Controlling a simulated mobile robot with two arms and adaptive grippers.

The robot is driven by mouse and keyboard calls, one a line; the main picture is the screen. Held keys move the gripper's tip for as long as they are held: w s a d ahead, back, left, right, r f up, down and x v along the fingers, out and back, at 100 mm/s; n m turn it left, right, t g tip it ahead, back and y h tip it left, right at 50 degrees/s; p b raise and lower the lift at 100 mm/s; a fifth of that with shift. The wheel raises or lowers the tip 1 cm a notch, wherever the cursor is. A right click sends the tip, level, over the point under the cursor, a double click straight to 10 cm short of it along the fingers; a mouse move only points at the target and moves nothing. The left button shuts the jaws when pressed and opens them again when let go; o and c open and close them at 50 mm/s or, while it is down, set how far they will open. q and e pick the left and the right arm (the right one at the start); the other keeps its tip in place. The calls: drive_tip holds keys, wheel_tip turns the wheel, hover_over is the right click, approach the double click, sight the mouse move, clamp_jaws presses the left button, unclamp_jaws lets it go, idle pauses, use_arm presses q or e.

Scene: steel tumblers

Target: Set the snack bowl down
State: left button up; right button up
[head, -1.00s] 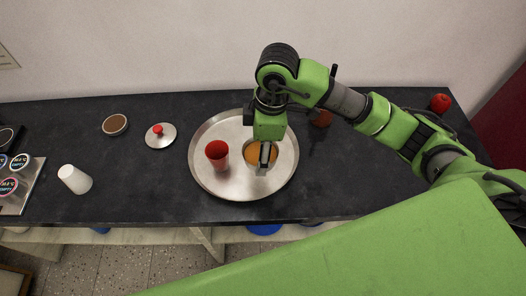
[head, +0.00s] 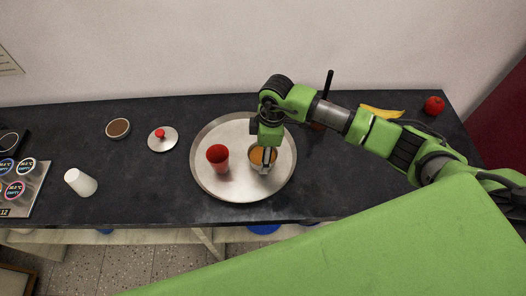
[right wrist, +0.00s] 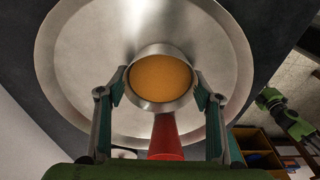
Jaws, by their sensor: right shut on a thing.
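The snack bowl (head: 257,153) is a small steel bowl with an orange filling, over the right part of the round steel tray (head: 213,187). My right gripper (head: 266,163) reaches down from above and is shut on the bowl. In the right wrist view the bowl (right wrist: 160,80) sits level between both fingers (right wrist: 160,92). The bowl is at or very near the tray surface; I cannot tell whether it touches. A red tumbler (head: 218,158) stands on the tray just left of the bowl. My left gripper is not in the head view.
Left of the tray are a steel lid (head: 162,141) with a red knob, a bowl with brown contents (head: 118,128) and a white cup (head: 80,182). A banana (head: 383,112) and a red apple (head: 434,105) lie at the right. The front of the tray is bare.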

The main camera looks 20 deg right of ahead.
drive_tip(key=shift+f, duration=0.15)
drive_tip(key=o, duration=1.2)
drive_tip(key=shift+r, duration=0.25)
drive_tip(key=shift+s+d+r+b, duration=0.1)
drive_tip(key=shift+d+r+b, duration=0.25)
drive_tip(key=shift+r, duration=1.6)
drive_tip(key=shift+s+d+r+b, duration=0.1)
drive_tip(key=shift+r+b, duration=0.5)
drive_tip(key=shift+r, duration=1.4)
drive_tip(key=shift+d+r+b, duration=0.25)
drive_tip(key=shift+r+b, duration=0.2)
drive_tip(key=shift+r, duration=1.5)
